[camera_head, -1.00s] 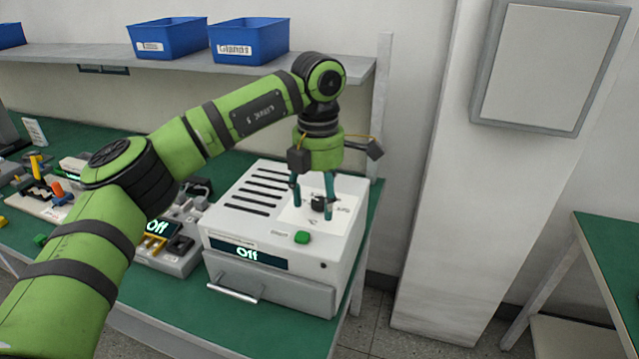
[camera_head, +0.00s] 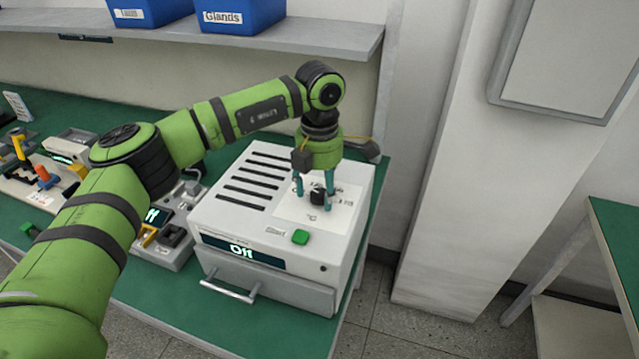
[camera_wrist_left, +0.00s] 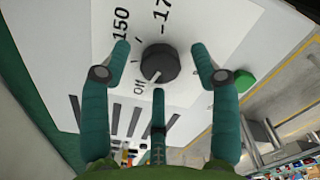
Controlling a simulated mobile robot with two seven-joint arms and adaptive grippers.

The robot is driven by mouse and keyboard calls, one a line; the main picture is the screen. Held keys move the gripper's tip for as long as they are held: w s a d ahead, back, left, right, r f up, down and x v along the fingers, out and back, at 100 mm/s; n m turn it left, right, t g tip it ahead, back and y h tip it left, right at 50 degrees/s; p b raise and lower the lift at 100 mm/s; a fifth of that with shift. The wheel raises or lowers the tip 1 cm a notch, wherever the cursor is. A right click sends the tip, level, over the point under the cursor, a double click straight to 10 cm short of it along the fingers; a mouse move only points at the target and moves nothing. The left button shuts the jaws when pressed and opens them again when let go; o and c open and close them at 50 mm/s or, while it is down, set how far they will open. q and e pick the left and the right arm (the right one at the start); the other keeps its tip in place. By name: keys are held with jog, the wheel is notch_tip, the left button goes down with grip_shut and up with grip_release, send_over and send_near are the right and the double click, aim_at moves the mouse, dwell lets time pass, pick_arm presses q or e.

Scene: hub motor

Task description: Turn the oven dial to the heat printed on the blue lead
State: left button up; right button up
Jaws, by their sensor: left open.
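The oven (camera_head: 245,220) is a white box on the green bench with a front display reading "Off". Its black dial (camera_head: 317,196) is on the white dial plate on top. In the left wrist view the dial (camera_wrist_left: 160,64) has its pale mark toward "Off", with "150" and a partly cut "17" printed around it. My left gripper (camera_head: 315,192) points down over the dial, its teal fingers open on either side of it. In the left wrist view the fingers (camera_wrist_left: 160,70) stand apart from the dial. I cannot make out a blue lead. My right gripper is not in view.
A green button (camera_head: 300,237) sits on the oven top near its front edge. A device with a small lit display (camera_head: 157,216) stands left of the oven. Blue bins (camera_head: 240,14) are on the shelf above. A white pillar (camera_head: 450,200) stands to the right.

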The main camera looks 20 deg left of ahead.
pick_arm(q)
jog(key=shift+s+f, duration=0.1)
jog(key=shift+f, duration=0.05)
jog(key=c, duration=1.1)
jog(key=shift+c, duration=0.2)
jog(key=m+b, duration=0.2)
jog(key=m, duration=0.1)
jog(key=shift+f+m, duration=0.15)
jog(key=shift+m, duration=0.25)
jog(key=m+b, duration=0.1)
jog(key=m, duration=0.2)
jog(key=shift+b, duration=0.3)
jog(key=shift+m, duration=1.4)
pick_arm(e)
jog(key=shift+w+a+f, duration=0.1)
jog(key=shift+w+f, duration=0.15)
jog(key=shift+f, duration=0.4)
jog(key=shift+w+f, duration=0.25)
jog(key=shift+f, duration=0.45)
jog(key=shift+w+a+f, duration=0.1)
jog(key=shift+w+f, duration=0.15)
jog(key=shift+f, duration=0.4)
